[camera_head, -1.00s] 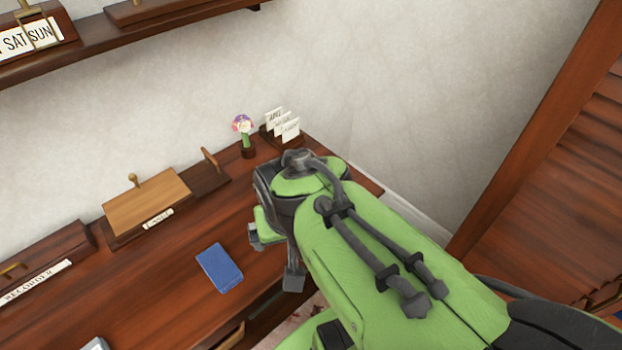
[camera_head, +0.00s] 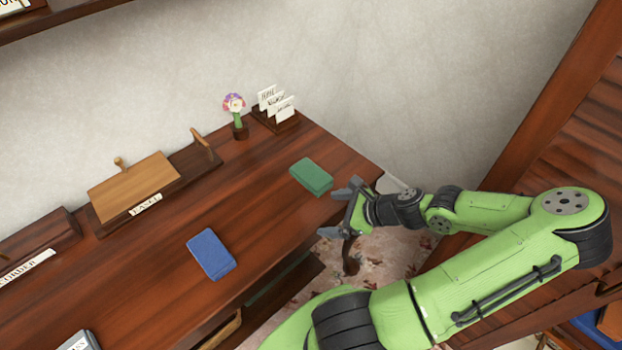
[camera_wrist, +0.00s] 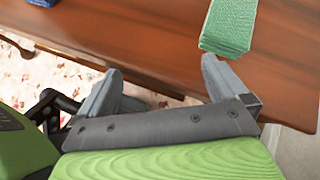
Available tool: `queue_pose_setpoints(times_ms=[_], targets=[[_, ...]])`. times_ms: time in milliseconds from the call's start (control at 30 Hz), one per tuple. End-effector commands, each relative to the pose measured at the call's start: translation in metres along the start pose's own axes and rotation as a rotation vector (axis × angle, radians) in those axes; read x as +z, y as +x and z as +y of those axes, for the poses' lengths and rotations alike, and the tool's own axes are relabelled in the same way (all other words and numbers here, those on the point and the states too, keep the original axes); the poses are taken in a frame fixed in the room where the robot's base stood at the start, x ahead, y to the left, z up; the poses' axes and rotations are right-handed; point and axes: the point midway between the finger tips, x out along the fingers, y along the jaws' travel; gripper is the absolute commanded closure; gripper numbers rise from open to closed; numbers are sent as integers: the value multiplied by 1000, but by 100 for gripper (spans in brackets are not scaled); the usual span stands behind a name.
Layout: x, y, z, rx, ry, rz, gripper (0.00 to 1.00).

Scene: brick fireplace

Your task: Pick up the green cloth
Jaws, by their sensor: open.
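The green cloth (camera_head: 311,176) is a folded, flat block lying on the wooden desk near its right end, close to the front edge. In the wrist view the green cloth (camera_wrist: 229,27) shows at the top, just beyond the right fingertip. My gripper (camera_head: 338,210) is beside the desk's front edge, to the lower right of the cloth. In the wrist view my gripper (camera_wrist: 162,80) has its two fingers spread wide with nothing between them. Whether the right fingertip touches the cloth I cannot tell.
A blue folded cloth (camera_head: 211,254) lies further left on the desk (camera_head: 160,285). A flower in a small pot (camera_head: 238,118) and a card holder (camera_head: 277,115) stand behind the green cloth. A wooden easel box (camera_head: 134,186) is at the back. Patterned floor shows below the desk edge.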

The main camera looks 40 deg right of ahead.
Motion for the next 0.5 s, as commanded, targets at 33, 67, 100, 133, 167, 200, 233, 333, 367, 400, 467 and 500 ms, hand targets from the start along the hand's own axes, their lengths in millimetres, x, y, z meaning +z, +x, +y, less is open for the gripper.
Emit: queue_pose_setpoints(times_ms=[33, 67, 100, 133, 167, 200, 233, 333, 367, 400, 467, 500], targets=[[-6, -8, -15, -103, 119, -79, 0], [-8, -15, -24, -157, 178, -117, 0], [-11, -24, -34, -219, 244, -162, 0], [-13, -30, -41, -256, 283, -190, 0], [-14, -35, -46, -287, 313, -212, 0], [-16, -40, -50, -315, 343, -233, 0], [-16, -42, -52, -328, 355, -243, 0], [-14, -33, -58, -335, 365, -253, 0], [-14, -26, -60, -332, 363, -252, 0], [-12, -16, -63, -331, 362, -254, 0], [-10, -1, -68, -329, 362, -252, 0], [-7, 8, -72, -329, 361, -253, 0]])
